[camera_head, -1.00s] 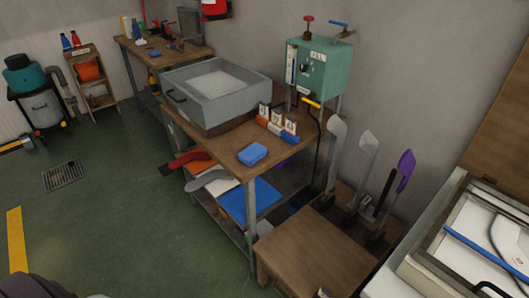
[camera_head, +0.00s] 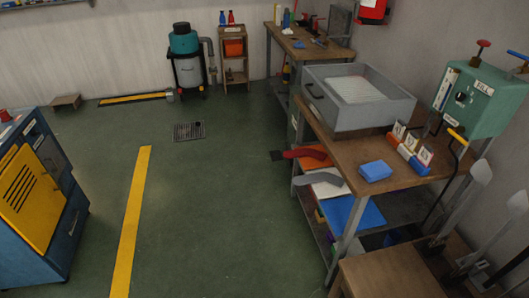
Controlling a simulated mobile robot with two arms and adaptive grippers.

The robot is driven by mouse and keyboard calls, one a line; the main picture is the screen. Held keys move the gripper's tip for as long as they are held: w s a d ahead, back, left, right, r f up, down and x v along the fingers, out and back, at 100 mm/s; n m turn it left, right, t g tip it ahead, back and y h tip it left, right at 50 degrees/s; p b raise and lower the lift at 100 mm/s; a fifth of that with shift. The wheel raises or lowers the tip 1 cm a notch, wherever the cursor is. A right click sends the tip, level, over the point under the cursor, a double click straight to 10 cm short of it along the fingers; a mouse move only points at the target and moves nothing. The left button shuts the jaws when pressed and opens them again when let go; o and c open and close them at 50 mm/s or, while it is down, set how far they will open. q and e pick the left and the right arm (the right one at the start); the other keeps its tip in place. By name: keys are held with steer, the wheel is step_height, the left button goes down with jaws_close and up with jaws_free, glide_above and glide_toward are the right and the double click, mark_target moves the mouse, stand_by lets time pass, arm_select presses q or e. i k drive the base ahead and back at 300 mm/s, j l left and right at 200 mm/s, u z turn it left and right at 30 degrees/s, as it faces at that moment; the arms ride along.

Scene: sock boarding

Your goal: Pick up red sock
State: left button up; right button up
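A long red piece (camera_head: 306,153), which may be the red sock, sticks out from the left side of the workbench (camera_head: 350,160), just under the top. Its outer end meets a dark patch. A similar grey piece (camera_head: 320,178) sticks out just below it. I cannot tell what holds either piece. Neither of my grippers shows in the head view.
A grey tub (camera_head: 345,115), a blue block (camera_head: 376,171) and numbered holders (camera_head: 408,148) stand on the bench. A green machine (camera_head: 480,98) is at right. Upright pale boards (camera_head: 465,200) rise from a low wooden table (camera_head: 395,275). A blue-yellow cabinet (camera_head: 35,200) is at left. The floor (camera_head: 215,220) between is clear.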

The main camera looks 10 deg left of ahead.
mark_target(305, 151)
steer(key=i+j, duration=0.25)
steer(key=j, duration=0.15)
steer(key=i+j+z, duration=0.15)
steer(key=j, duration=0.25)
steer(key=i+j, duration=0.35)
steer(key=i+j+z, duration=0.1)
steer(key=j, duration=0.35)
steer(key=i, duration=0.1)
